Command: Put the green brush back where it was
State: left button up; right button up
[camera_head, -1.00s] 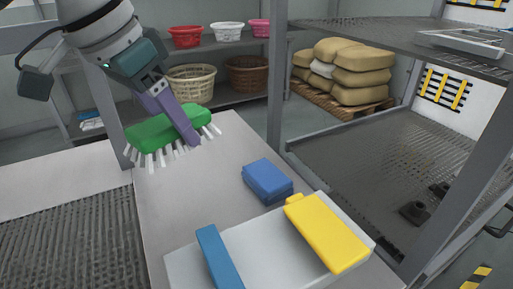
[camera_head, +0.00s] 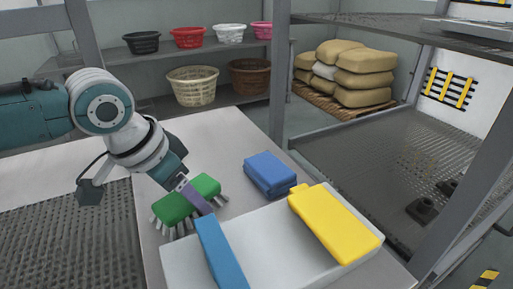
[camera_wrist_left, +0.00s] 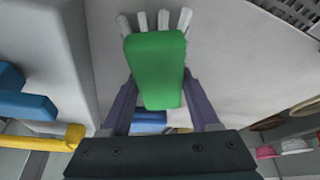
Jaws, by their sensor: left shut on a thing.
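The green brush (camera_head: 187,203) has a green block back and white bristles pointing down. My left gripper (camera_head: 197,197) is shut on it, with a purple finger across its side. In the head view the brush is low over or on the light tabletop, left of the white tray; I cannot tell whether the bristles touch the table. In the left wrist view the green brush (camera_wrist_left: 156,68) sits between the two purple fingers of my left gripper (camera_wrist_left: 160,100), bristles at the far end. My right gripper is not in view.
A white tray (camera_head: 268,241) holds a blue bar (camera_head: 220,255) and a yellow block (camera_head: 335,224) across it. A blue block (camera_head: 270,174) lies on the table (camera_head: 222,133) behind the tray. A metal post and shelf stand on the right. A perforated surface (camera_head: 70,235) is at left.

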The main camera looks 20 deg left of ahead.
pick_arm(q)
jog(key=o, duration=1.5)
jog(key=shift+f, duration=0.1)
jog(key=shift+c, duration=0.2)
jog(key=shift+r, duration=0.4)
jog(key=p+v, duration=0.3)
jog(key=v, duration=0.8)
jog(key=shift+s+r, duration=0.2)
jog(key=shift+r, duration=0.05)
